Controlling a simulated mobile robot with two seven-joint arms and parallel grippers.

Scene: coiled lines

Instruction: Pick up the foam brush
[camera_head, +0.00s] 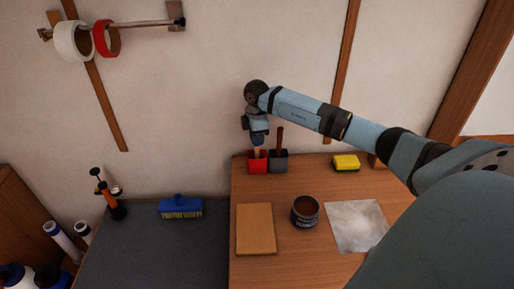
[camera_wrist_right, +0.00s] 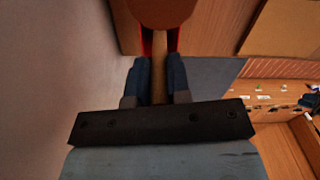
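A light wooden handle (camera_head: 257,152) stands upright in a red cup (camera_head: 257,165) on the wooden worktop by the wall. Its lower end is hidden in the cup, so I cannot see a foam head. My right gripper (camera_head: 257,142) is above the red cup, pointing down. My left gripper is out of view.
A yellow sponge (camera_head: 346,162), an open can (camera_head: 305,211), a tan board (camera_head: 256,229) and a pale sheet (camera_head: 356,225) lie on the worktop. Tape rolls hang on the wall.

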